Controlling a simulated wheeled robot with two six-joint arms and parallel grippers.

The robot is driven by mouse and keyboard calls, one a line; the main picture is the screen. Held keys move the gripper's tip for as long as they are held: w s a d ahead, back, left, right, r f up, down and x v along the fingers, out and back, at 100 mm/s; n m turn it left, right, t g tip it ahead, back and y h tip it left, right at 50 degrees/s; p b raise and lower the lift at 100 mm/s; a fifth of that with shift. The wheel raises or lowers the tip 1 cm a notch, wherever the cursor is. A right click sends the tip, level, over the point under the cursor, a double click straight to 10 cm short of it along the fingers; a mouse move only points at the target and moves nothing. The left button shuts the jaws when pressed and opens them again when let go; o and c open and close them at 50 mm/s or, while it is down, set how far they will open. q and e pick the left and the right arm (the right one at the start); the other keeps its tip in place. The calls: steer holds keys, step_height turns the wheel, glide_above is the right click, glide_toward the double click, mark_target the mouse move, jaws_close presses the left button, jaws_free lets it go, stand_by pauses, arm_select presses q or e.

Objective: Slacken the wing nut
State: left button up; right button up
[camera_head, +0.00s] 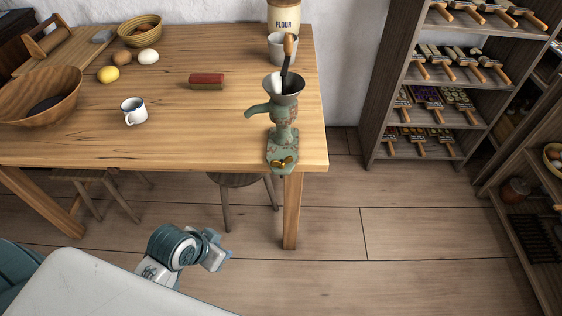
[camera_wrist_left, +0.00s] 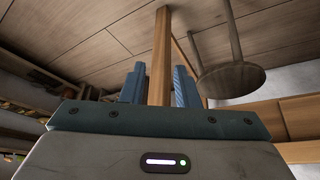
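The brass wing nut (camera_head: 283,164) sits on the clamp at the foot of the green grinder (camera_head: 284,135), at the front right corner of the wooden table. My left gripper (camera_head: 222,256) is low in front of the table, below and to the left of the wing nut and well apart from it. In the left wrist view its two blue fingers (camera_wrist_left: 159,88) stand apart with nothing held. A table leg (camera_wrist_left: 161,50) shows in the background between them. The wing nut does not show in the left wrist view. My right gripper is in neither view.
A stool (camera_head: 241,181) stands under the table (camera_head: 180,135), left of the front leg. A white mug (camera_head: 134,111) and a red block (camera_head: 207,81) are on the tabletop. Shelves (camera_head: 440,85) stand at the right. The floor before the table is clear.

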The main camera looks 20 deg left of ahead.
arm_select(q)
steer(key=w+d+r+m+t+h, duration=0.1)
steer(key=w+r+m+h, duration=0.15)
steer(key=w, duration=0.25)
steer(key=w+d+r+m+h, duration=0.1)
steer(key=w+r+m+h, duration=0.15)
steer(key=w, duration=0.25)
steer(key=m+t+h, duration=0.2)
steer(key=h, duration=0.2)
glide_toward(281, 158)
steer(key=shift+p+x, duration=0.85)
steer(key=shift+x, duration=4.3)
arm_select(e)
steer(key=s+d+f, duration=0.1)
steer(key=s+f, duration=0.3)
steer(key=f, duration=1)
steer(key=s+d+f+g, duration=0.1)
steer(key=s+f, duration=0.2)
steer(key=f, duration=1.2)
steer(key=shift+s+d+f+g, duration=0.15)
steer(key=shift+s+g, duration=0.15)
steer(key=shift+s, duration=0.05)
arm_select(q)
steer(key=shift+a+f, duration=0.1)
jaws_close()
